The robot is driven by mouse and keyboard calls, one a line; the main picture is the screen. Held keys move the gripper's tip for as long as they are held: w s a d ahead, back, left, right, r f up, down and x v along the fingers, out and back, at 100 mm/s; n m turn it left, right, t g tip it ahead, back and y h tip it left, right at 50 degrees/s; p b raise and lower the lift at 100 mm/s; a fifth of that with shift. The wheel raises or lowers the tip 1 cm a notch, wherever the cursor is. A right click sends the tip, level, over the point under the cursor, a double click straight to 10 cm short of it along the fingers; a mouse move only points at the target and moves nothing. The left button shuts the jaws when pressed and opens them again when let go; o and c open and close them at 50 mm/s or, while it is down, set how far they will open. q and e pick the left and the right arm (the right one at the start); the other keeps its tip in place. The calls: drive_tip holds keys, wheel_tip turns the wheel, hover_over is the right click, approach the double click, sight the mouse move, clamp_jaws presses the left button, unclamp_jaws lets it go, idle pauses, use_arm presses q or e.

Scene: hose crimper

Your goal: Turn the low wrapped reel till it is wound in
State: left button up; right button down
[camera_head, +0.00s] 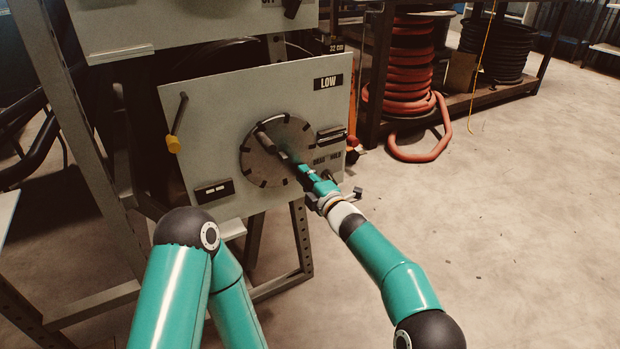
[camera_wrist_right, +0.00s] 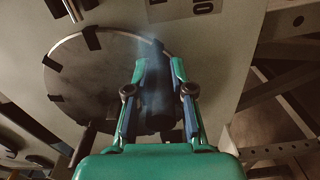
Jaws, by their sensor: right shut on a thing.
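The low reel (camera_head: 258,166) is a round grey disc with dark tabs around its rim, set in a pale panel marked LOW (camera_head: 328,82). It also shows in the wrist view (camera_wrist_right: 85,75). My right gripper (camera_head: 302,172) reaches in front of the disc. In the wrist view the right gripper (camera_wrist_right: 158,92) is shut on a dark cylindrical handle (camera_wrist_right: 158,75), with one finger on each side. The handle stands out from the disc face. The gripper hides part of the disc. My left arm is at the lower left; its gripper is not in view.
Another panel (camera_head: 190,25) is above. A rack with a red hose coil (camera_head: 410,70) stands behind. The floor at right is clear.

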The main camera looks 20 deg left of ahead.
drive_tip(key=shift+r, duration=0.4)
drive_tip(key=c, duration=1)
unclamp_jaws()
drive_tip(key=shift+w, duration=0.1)
drive_tip(key=shift+d+f, duration=0.1)
drive_tip(key=shift+d+f, duration=0.1)
drive_tip(key=shift+v, duration=5.95)
